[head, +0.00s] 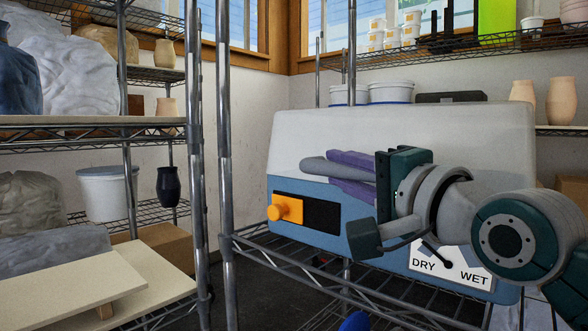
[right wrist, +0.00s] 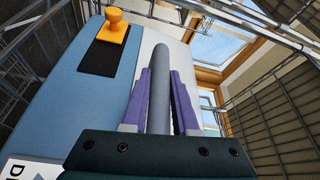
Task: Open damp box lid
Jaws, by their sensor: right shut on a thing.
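The damp box has a blue body (head: 400,262) and a white lid (head: 330,130), and stands on a wire rack. The lid meets the body along its seam, with no gap that I can see. A grey bar handle (head: 318,168) sticks out at the front of the lid. My right gripper (head: 350,172), with purple fingers, is shut on the handle. In the right wrist view the handle (right wrist: 160,85) lies between the two fingers (right wrist: 160,108). My arm and wrist hide part of the box's front right. My left gripper is in neither view.
An orange knob (head: 288,208) on a black panel (head: 322,215) and a DRY/WET label (head: 452,268) are on the box front. White tubs (head: 390,92) stand behind the lid. A metal rack post (head: 224,160) is left of the box. Shelves with pottery (head: 167,110) stand further left.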

